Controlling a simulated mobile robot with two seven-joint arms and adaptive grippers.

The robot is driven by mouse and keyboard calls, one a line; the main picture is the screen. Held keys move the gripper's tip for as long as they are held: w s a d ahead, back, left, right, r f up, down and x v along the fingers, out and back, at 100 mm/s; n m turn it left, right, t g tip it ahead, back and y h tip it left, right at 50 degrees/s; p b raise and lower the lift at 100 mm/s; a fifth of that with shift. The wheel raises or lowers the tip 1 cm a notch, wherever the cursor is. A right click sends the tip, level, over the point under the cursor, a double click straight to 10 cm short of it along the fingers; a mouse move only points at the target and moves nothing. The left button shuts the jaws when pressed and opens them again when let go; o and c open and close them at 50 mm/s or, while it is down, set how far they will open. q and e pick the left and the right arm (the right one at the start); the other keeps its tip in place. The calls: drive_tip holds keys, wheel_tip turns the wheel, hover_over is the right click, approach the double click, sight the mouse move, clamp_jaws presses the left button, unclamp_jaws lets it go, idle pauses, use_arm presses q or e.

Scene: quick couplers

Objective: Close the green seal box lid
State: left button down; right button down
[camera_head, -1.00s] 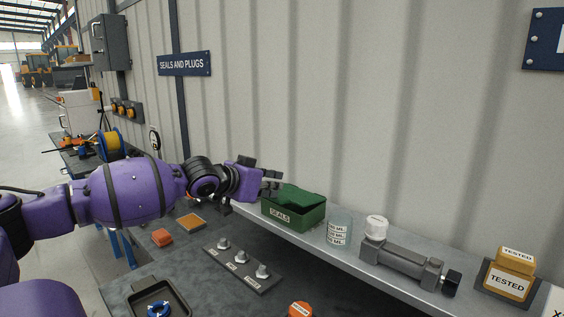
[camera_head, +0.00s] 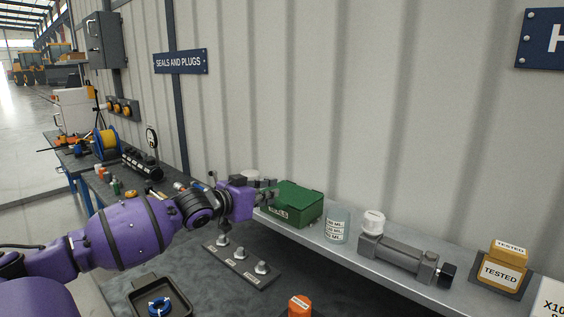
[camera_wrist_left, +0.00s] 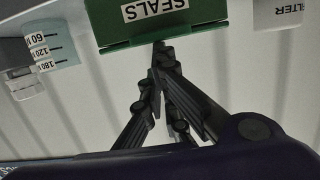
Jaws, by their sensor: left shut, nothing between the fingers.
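The green seal box (camera_head: 291,212) stands on the grey shelf against the wall, with a "SEALS" label on its front. Its green lid (camera_head: 297,192) lies flat over the top and looks closed. My left gripper (camera_head: 268,192) is at the box's left front, shut and empty, with its fingertips close to the lid's edge. In the left wrist view the box (camera_wrist_left: 190,17) appears upside down, and the shut fingertips (camera_wrist_left: 161,58) are at the lid's edge. I cannot tell whether they touch it. My right gripper is out of view.
A clear measuring cup (camera_head: 337,226) stands just right of the box, then a grey cylinder body (camera_head: 400,258) with a white cap (camera_head: 374,221), and yellow "TESTED" boxes (camera_head: 503,268). Below lie a fittings plate (camera_head: 240,262) and a black tray (camera_head: 180,288).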

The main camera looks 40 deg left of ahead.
use_arm(q)
drive_tip(key=v, duration=1.2)
